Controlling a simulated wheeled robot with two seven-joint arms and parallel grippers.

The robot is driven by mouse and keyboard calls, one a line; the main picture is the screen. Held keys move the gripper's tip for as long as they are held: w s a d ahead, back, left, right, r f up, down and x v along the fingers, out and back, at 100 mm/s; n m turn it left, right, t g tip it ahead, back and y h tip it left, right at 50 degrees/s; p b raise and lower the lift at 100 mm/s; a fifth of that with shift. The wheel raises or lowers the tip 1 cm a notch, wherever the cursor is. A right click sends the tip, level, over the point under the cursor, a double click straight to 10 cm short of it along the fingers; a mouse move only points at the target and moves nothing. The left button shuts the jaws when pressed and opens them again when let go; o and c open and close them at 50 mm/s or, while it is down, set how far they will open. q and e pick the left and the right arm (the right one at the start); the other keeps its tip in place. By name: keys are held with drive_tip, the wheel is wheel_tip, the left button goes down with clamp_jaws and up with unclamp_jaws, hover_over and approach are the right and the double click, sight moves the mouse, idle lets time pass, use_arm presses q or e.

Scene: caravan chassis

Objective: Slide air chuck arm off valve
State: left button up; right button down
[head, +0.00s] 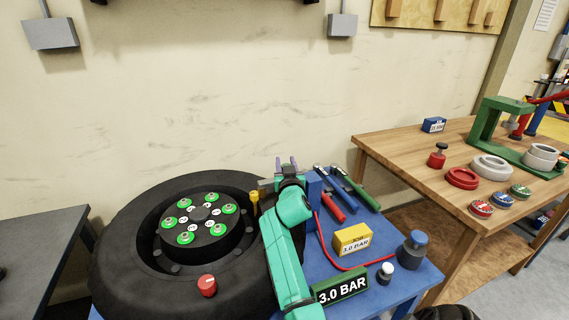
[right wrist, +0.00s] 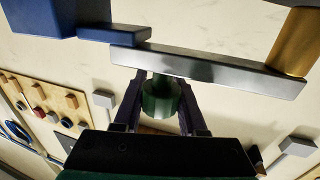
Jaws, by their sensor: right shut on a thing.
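The air chuck arm is a flat grey bar (right wrist: 205,68) in the right wrist view, running from a blue block (right wrist: 95,18) at left to a brass cylinder (right wrist: 294,42) at right. A dark green knob (right wrist: 160,98) sits against the bar. My right gripper (right wrist: 160,92) is shut on this knob, one finger on each side. In the head view my right gripper (head: 288,166) is beside the blue post (head: 314,188), right of the tyre (head: 130,235). A yellow valve-like piece (head: 254,202) stands at the tyre's right edge. My arm hides much of this area. My left gripper is out of view.
On the blue table stand a yellow block (head: 352,240), a green "3.0 BAR" display (head: 341,287), a blue-topped weight (head: 411,250) and a red hose (head: 330,250). Tools (head: 335,190) lie behind. A wooden bench (head: 395,145) stands at right.

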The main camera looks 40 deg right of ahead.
drive_tip(key=s+d+p, duration=0.1)
drive_tip(key=d, duration=0.2)
drive_tip(key=s+d+p, duration=0.1)
drive_tip(key=d, duration=0.2)
drive_tip(key=s+d+p, duration=0.1)
drive_tip(key=d, duration=0.2)
drive_tip(key=shift+s, duration=0.1)
drive_tip(key=c, duration=0.6)
unclamp_jaws()
drive_tip(key=shift+c, duration=0.2)
drive_tip(key=shift+o, duration=0.9)
drive_tip(key=shift+d+f, duration=0.1)
drive_tip(key=shift+d, duration=0.05)
drive_tip(key=shift+s+a, duration=0.3)
drive_tip(key=shift+a, duration=0.1)
drive_tip(key=b+v, duration=0.1)
drive_tip(key=v, duration=1.2)
drive_tip(key=shift+s, duration=0.2)
